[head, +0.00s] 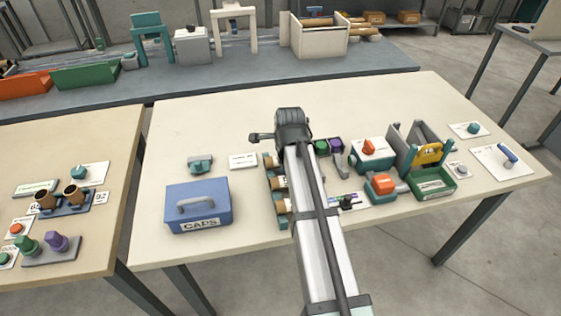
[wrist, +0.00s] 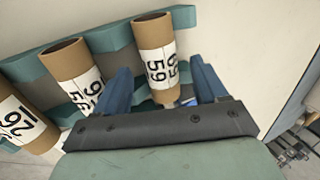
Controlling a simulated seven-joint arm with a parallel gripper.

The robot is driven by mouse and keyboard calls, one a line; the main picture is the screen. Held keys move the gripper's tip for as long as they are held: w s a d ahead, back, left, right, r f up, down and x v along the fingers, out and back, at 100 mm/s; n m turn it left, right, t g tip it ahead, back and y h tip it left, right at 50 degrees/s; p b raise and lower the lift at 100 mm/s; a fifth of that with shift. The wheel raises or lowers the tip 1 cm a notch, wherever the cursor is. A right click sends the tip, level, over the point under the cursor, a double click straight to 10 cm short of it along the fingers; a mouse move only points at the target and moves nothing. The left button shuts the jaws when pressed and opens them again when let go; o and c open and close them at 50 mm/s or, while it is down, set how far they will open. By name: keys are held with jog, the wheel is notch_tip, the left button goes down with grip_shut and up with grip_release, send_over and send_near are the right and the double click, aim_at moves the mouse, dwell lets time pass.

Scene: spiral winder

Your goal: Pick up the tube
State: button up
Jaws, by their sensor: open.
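Three brown cardboard tubes with white number labels lie side by side in a teal rack (head: 283,222). In the wrist view the tubes are the one marked 59 (wrist: 154,48), the middle tube (wrist: 72,70) and the left tube (wrist: 22,122). The rack also shows in that view (wrist: 112,40). My gripper (wrist: 160,68) is open, with its two blue fingers on either side of the tube marked 59. I cannot tell whether they touch it. In the head view my arm covers part of the rack and hides the fingers.
A blue CAPS box (head: 197,208) stands left of the rack. The table's back middle is clear.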

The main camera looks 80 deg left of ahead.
jog(key=shift+x, duration=1.05)
jog(key=shift+c, duration=0.2)
jog(key=shift+r, duration=0.1)
jog(key=c, duration=1.1)
